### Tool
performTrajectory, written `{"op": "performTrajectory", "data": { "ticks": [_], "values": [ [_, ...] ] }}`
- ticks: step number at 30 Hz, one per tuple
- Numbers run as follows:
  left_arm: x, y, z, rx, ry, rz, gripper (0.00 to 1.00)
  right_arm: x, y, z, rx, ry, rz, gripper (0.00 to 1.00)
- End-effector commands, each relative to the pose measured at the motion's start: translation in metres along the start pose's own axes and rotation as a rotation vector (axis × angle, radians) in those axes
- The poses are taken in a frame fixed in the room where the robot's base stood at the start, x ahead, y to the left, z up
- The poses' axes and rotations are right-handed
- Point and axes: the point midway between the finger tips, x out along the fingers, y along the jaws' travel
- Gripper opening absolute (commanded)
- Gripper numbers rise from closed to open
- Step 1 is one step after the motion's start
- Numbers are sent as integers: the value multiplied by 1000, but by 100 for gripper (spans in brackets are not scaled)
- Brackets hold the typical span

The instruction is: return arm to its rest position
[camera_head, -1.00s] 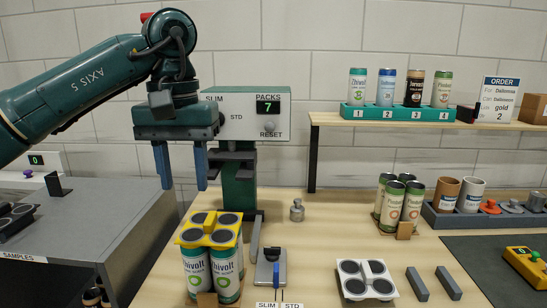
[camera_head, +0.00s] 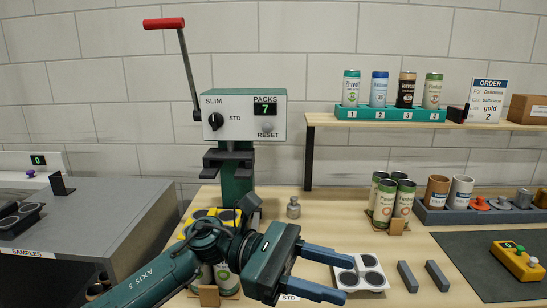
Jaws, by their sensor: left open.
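My left arm comes in low from the left, and its gripper (camera_head: 338,272) is open and empty above the front of the bench, fingers pointing right. Its fingers overlap the left part of the white can holder (camera_head: 374,281) in the picture; I cannot tell whether they touch. Behind my arm, a yellow pack carrier (camera_head: 187,234) on several cans is partly hidden. The teal press (camera_head: 237,175) stands behind, with a red-handled lever (camera_head: 165,23) raised to the left and a counter reading 7. My right gripper is not in view.
Green-labelled cans (camera_head: 404,203) stand at the right of the bench (camera_head: 330,215). Two grey bars (camera_head: 408,277) lie right of the white holder. A shelf (camera_head: 440,124) holds a numbered teal rack (camera_head: 375,113) with cans. A yellow box with buttons (camera_head: 519,261) sits on a dark mat.

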Motion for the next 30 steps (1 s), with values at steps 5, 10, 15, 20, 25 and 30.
{"op": "performTrajectory", "data": {
  "ticks": [5, 10, 15, 20, 25, 30],
  "values": [
    [-12, 12, -2, -510, -429, 253, 41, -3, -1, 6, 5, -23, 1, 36],
    [-57, 20, -37, -1023, -851, 457, 41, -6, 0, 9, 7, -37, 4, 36],
    [-111, -1, -109, -1526, -1309, 631, 41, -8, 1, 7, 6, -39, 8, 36],
    [-151, -62, -194, -1948, -1794, 774, 41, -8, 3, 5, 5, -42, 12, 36],
    [-168, -150, -265, 1990, 2044, -794, 41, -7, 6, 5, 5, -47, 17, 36],
    [-169, -212, -297, 1702, 1909, -699, 41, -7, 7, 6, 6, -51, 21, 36]
  ]
}}
